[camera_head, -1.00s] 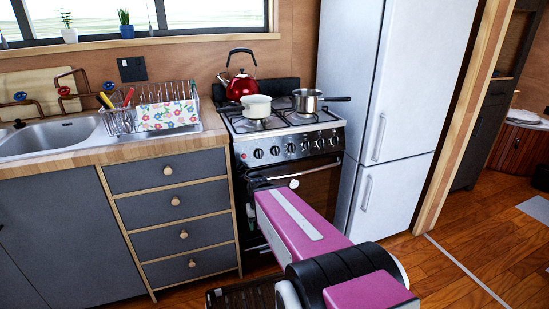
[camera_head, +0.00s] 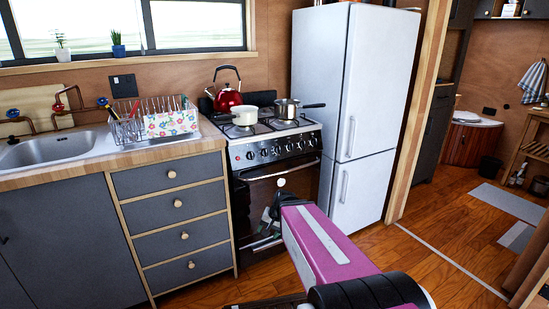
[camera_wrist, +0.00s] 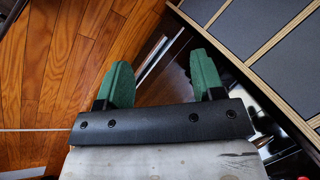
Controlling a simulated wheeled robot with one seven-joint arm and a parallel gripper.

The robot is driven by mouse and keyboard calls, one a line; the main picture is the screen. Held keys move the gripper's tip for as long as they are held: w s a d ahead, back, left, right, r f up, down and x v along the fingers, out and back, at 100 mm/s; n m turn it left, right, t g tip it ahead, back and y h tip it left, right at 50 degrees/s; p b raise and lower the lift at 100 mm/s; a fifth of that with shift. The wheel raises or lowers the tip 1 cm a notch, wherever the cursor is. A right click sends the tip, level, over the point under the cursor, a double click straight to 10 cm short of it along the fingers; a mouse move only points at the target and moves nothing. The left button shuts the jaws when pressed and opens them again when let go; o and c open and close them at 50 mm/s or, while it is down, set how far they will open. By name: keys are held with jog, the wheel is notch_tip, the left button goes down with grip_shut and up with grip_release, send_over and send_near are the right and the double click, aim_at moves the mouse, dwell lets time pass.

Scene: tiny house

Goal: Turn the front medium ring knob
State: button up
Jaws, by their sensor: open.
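The stove (camera_head: 275,172) stands between the drawers and the fridge. A row of several dark round knobs (camera_head: 277,150) runs along its steel front panel; I cannot read which one is the front medium ring knob. My gripper (camera_wrist: 162,72) is open in the wrist view, its two green fingers apart with nothing between them. In the head view my arm partly hides it, low in front of the oven door and below the knobs. The wrist view shows no clear view of the knobs.
A cream pot (camera_head: 244,115), a steel saucepan (camera_head: 287,108) and a red kettle (camera_head: 227,98) stand on the hob. Grey drawers (camera_head: 172,215) are left of the stove, a white fridge (camera_head: 339,90) right. Wooden floor (camera_head: 420,255) is clear at right.

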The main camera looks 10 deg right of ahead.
jog(key=m, duration=0.1)
jog(key=m+t+y, duration=0.1)
jog(key=m+t, duration=1.4)
jog(key=m, duration=1.2)
send_near(267, 153)
jog(key=x, duration=0.9)
jog(key=shift+w+a+r, duration=0.1)
jog(key=shift+w, duration=0.15)
jog(key=c, duration=0.9)
